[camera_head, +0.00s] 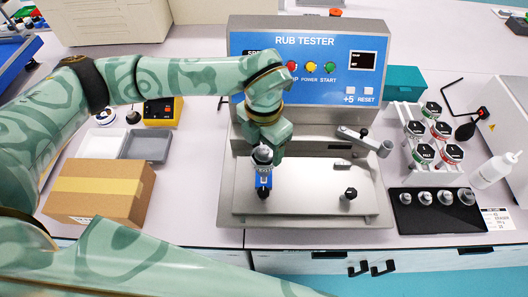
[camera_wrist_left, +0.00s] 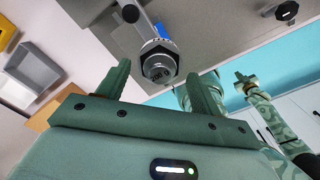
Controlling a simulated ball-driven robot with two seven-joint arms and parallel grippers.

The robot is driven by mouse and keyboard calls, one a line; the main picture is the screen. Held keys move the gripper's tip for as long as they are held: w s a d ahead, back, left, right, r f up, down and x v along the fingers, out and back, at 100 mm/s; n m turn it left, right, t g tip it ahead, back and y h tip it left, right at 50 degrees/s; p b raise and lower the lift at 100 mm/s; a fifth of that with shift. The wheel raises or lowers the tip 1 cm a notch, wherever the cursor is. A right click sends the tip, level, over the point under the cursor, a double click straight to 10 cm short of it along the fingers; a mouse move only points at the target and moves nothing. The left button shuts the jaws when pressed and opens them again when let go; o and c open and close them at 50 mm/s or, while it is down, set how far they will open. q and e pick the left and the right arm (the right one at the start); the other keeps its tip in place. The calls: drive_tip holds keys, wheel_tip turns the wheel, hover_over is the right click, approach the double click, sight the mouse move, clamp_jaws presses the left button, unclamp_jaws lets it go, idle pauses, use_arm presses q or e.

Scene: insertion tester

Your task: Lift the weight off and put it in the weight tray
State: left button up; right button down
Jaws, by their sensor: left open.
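A metal weight (camera_head: 262,154) sits on top of a small blue holder (camera_head: 264,181) at the left part of the tester's plate. In the left wrist view its hexagonal, marked top (camera_wrist_left: 158,66) faces the camera. My left gripper (camera_head: 276,138) is just behind the weight. In the left wrist view my left gripper (camera_wrist_left: 160,88) is open, its fingers on either side of the weight's near end, with gaps showing. The black weight tray (camera_head: 420,222) lies right of the tester and holds several metal weights. My right gripper (camera_wrist_left: 245,80) shows small in the left wrist view; its jaws are unclear.
The blue RUB TESTER panel (camera_head: 307,92) stands behind the plate (camera_head: 310,190). A metal arm (camera_head: 363,140) sticks out at the plate's right. A cardboard box (camera_head: 100,190) stands left.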

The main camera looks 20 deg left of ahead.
use_arm(q)
drive_tip(key=shift+f, duration=0.45)
drive_tip(key=c, duration=1.2)
drive_tip(key=shift+r, duration=0.2)
drive_tip(key=shift+r, duration=0.3)
wheel_tip(320, 180, up, 3)
drive_tip(key=shift+f, duration=0.2)
drive_tip(key=s+d+r+p, duration=0.1)
drive_tip(key=s+d+r, duration=0.6)
drive_tip(key=s+r, duration=0.4)
drive_tip(key=shift+s+r, duration=0.25)
drive_tip(key=shift+s, duration=0.4)
